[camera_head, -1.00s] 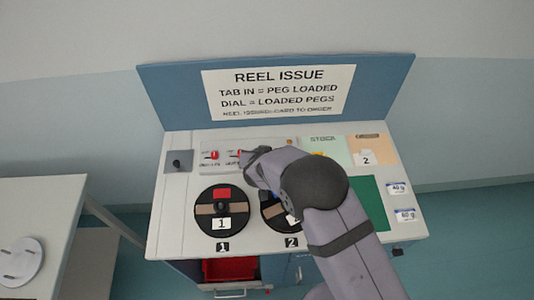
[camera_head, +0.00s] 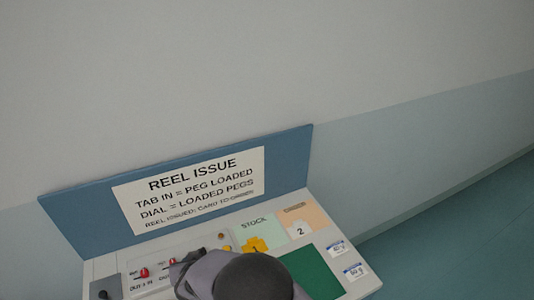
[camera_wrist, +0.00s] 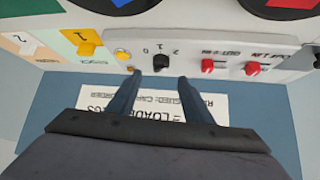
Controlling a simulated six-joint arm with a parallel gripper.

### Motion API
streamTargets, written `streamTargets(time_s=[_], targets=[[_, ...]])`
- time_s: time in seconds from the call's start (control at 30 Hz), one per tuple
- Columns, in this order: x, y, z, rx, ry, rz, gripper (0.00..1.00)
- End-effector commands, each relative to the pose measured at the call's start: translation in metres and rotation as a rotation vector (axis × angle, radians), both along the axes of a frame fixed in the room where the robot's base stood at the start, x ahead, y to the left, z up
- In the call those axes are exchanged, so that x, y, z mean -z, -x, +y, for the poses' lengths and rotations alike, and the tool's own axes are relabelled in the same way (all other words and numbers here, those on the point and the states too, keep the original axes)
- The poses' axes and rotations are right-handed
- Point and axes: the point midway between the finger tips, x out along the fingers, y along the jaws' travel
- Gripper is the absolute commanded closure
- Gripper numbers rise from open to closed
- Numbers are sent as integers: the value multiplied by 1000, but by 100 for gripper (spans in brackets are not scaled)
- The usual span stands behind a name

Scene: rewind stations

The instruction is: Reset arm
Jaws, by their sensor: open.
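My gripper (camera_wrist: 160,84) is open and empty in the wrist view, its two fingers apart in front of the control panel. The black dial knob (camera_wrist: 160,59), marked 0, 1, 2, stands just beyond the gap between the fingertips; I cannot tell whether they touch it. In the head view my arm covers the dial, and the gripper (camera_head: 181,267) shows only partly near the red tabs. The two red tabs show in the head view (camera_head: 143,272) and in the wrist view (camera_wrist: 207,66).
The sign board (camera_head: 200,190) stands behind the panel. A yellow tag 1 (camera_head: 255,246) lies on the green stock area, and a white tag 2 (camera_head: 299,230) on the orange area. A dark green mat (camera_head: 312,272) is at right. Parts of two reels show in the wrist view (camera_wrist: 285,10).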

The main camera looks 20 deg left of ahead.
Motion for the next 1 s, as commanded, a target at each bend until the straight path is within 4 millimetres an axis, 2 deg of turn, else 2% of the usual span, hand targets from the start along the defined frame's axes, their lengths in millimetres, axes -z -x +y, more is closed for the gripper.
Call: streamTargets(time_s=[0.17,0.27,0.37,0.4,0.47,0.53,0.67,0.7,0.8,0.9,1.0], targets=[[-16,-28,-22,18,-26,42,54],[-32,-53,-52,34,-46,94,54],[-48,-75,-99,57,-54,165,54],[-54,-81,-121,70,-55,196,54],[-61,-86,-159,94,-48,247,54],[-68,-86,-207,129,-33,308,54],[-75,-69,-294,209,14,422,54],[-75,-59,-320,237,34,456,54],[-77,-31,-379,313,82,537,54],[-76,0,-429,390,131,612,54],[-76,30,-466,458,174,672,54]])
